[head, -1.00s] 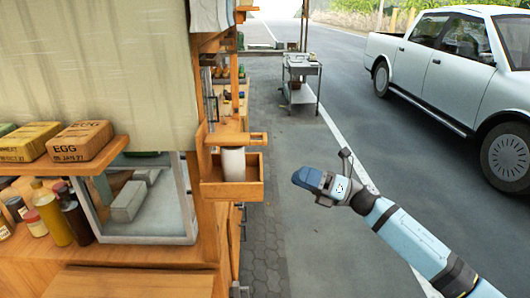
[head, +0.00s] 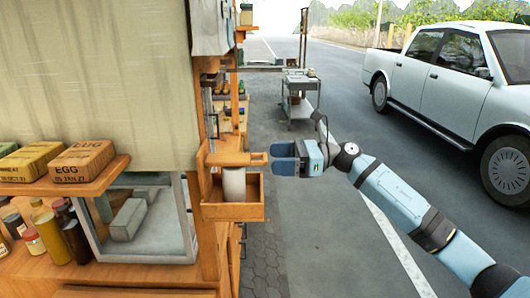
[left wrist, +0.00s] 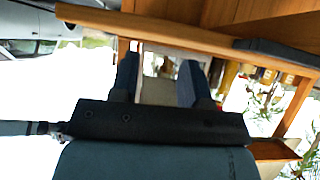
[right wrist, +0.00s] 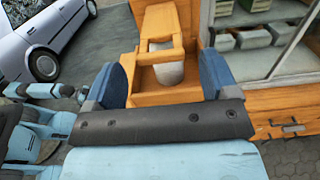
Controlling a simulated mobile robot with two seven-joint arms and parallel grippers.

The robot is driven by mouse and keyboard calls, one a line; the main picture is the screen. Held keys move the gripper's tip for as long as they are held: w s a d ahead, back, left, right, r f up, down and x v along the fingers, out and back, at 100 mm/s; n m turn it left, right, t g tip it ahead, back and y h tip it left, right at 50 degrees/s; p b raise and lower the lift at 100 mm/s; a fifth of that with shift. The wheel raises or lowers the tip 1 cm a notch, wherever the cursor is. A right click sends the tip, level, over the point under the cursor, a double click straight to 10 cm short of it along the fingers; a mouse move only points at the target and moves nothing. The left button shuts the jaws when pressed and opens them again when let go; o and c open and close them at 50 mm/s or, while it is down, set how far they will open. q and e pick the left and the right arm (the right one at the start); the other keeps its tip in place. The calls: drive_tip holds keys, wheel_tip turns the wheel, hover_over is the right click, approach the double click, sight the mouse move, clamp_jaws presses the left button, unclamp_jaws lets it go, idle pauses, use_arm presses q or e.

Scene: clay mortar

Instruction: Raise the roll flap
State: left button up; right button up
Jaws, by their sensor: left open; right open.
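The roll flap (head: 95,70) is a pale cloth sheet hanging down over the stall's front at the upper left of the head view. My right gripper (head: 283,158) is open, just right of the wooden bracket (head: 240,158) above a small wooden box on the stall's corner post. In the right wrist view the right gripper (right wrist: 165,85) has its fingers spread, with the bracket and the box beyond and between them. My left gripper is not in the head view. In the left wrist view it (left wrist: 165,75) is open, near a wooden beam (left wrist: 150,30), with nothing seen between its fingers.
The wooden box (head: 232,210) holds a white roll (head: 234,184). A grey cart (head: 300,95) and a white pickup (head: 450,85) stand beyond.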

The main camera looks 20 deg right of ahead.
sight(265, 157)
drive_tip(key=shift+p+x, duration=0.35)
drive_tip(key=shift+x, duration=1.45)
